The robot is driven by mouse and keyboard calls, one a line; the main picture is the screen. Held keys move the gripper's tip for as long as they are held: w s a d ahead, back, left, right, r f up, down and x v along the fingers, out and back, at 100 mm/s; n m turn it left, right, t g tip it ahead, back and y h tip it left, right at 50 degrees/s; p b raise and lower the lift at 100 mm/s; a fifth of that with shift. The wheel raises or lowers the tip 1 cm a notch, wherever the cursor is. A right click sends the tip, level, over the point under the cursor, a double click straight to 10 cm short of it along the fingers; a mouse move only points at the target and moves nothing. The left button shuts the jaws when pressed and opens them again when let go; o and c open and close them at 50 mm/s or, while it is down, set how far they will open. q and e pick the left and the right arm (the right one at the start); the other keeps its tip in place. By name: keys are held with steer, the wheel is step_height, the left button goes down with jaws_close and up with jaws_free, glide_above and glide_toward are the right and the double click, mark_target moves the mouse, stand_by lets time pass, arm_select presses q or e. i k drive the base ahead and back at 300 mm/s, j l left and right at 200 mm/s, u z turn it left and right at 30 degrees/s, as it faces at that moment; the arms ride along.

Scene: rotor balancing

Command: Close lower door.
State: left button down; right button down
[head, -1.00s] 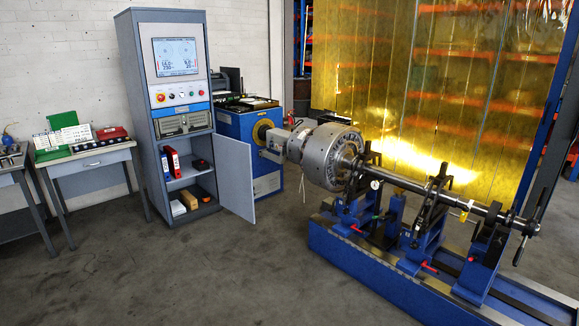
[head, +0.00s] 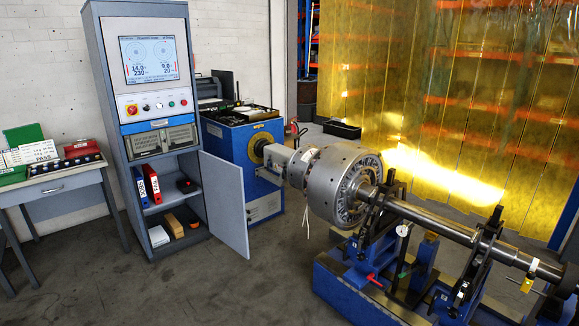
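The lower door (head: 224,203) is a grey panel on the lower right of the tall grey control cabinet (head: 110,110). It stands open, swung outward to the right, in front of the blue machine housing. The open lower compartment shows blue and red binders (head: 152,184) on a shelf, with a small red and black item (head: 187,186) beside them. Below lie a white box (head: 158,236) and a brown box (head: 173,225). Neither of my grippers is in view.
The balancing machine with its silver rotor (head: 335,185) and long shaft on a blue bed (head: 345,290) fills the right. A desk (head: 55,185) with a tray of small parts stands at the left. The concrete floor (head: 180,290) before the cabinet is clear.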

mark_target(223, 180)
steer(key=i+l+u, duration=0.15)
steer(key=i, duration=1.35)
